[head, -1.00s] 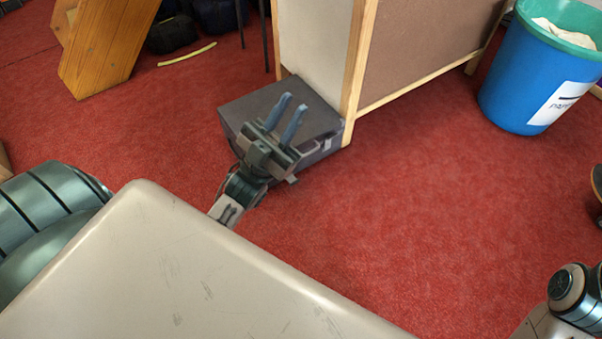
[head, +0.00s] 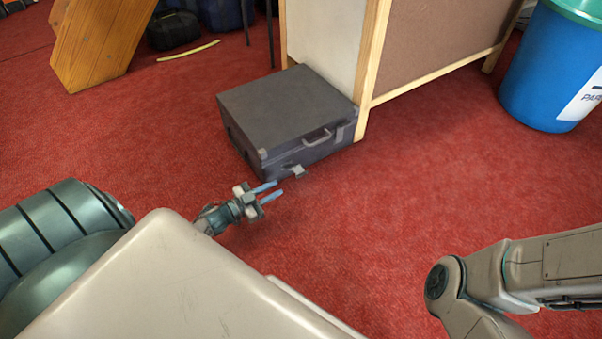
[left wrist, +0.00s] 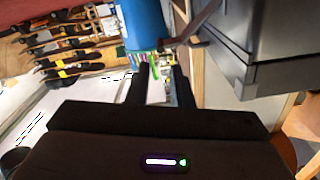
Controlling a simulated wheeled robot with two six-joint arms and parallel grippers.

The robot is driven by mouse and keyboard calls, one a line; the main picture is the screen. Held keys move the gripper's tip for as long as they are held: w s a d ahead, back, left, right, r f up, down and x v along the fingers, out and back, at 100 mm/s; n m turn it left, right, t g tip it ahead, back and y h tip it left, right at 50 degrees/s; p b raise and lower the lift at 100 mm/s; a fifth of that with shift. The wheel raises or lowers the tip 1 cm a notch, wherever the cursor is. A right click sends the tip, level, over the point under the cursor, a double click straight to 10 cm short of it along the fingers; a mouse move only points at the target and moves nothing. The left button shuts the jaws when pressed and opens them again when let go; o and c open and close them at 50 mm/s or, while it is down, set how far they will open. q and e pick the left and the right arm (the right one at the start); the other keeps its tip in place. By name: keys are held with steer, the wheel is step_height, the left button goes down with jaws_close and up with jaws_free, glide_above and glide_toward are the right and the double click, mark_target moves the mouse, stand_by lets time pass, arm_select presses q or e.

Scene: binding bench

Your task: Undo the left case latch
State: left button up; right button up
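A dark grey case (head: 285,105) lies flat on the red carpet against the wooden-framed cabinet. Its front face carries a handle (head: 316,139) and a right latch (head: 340,134). The left latch (head: 296,172) is a small light grey piece that stands out low from the front face, near the front left corner. My left gripper (head: 268,192) is open and empty, in front of that corner. Its fingertips look close to the latch, but contact cannot be told. In the left wrist view, the case (left wrist: 270,45) fills the upper right, beside the open fingers. My right gripper is not in view.
The cabinet (head: 330,45) stands behind the case. A blue bin (head: 548,70) stands at the upper right. Red carpet (head: 420,170) is clear to the right of the case.

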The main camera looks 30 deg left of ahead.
mark_target(301, 174)
arm_select(q)
steer(key=b+x, duration=0.4)
steer(key=x, duration=0.5)
steer(key=shift+w, duration=0.15)
steer(key=shift+w+d, duration=0.3)
steer(key=shift+w, duration=0.35)
jaws_close()
